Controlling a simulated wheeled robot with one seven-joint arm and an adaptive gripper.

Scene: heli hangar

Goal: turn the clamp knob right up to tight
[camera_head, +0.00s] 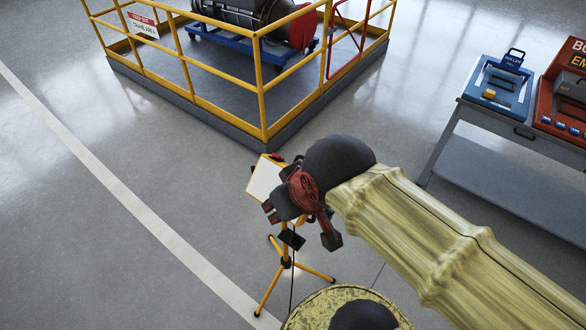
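A work light with a pale, yellow-edged panel (265,180) stands on a yellow tripod (287,263) in the middle of the floor. A small dark block (292,239) sits on the tripod's post below the panel. My gripper (303,214), dark with red parts, is in front of the upper post, close to the right of the panel. My wrist and gripper cover much of the light's mount. I cannot make out the clamp knob. Whether the fingers touch anything, or how far apart they are, is not clear.
A yellow railing (262,90) encloses a low platform with an engine on a blue cart (245,47) behind. A grey bench (440,140) at right bears a blue case (500,85) and a red case (565,95). Open floor lies to the left, with a white line (125,195).

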